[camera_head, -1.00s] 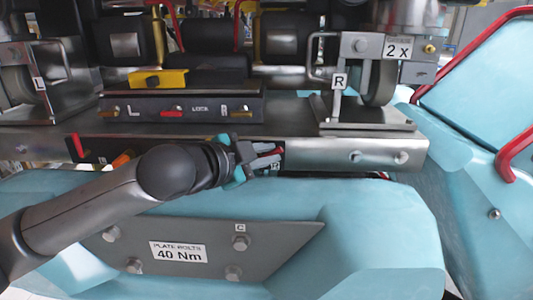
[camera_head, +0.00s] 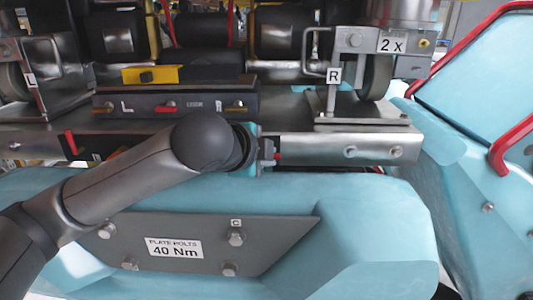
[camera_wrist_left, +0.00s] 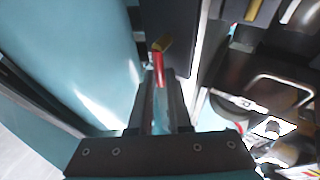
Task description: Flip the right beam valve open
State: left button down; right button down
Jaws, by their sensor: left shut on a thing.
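The right beam valve's red lever (camera_head: 278,156) shows as a small red tip at the front face of the metal beam (camera_head: 325,148), left of its bolts. My left gripper (camera_head: 270,153) is shut on it, its fingers reaching to the beam face. In the left wrist view the red lever (camera_wrist_left: 159,72) lies between the fingers of my left gripper (camera_wrist_left: 162,92) and points back toward the palm. The brass valve end (camera_wrist_left: 162,45) shows beyond the fingertips. My forearm hides part of the beam. My right gripper is out of view.
Another red lever (camera_head: 71,143) stands upright at the beam's left end. A lock panel (camera_head: 175,106) with small levers sits above. The R bracket (camera_head: 333,78) stands to the right. A teal body (camera_head: 370,215) with a bolted plate (camera_head: 195,240) lies just below the gripper.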

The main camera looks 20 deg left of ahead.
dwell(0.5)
pick_arm(q)
jog(key=c, duration=1.1)
grip_release()
jog(key=shift+c, duration=0.2)
jog(key=b+v, duration=0.6)
jog(key=v, duration=0.9)
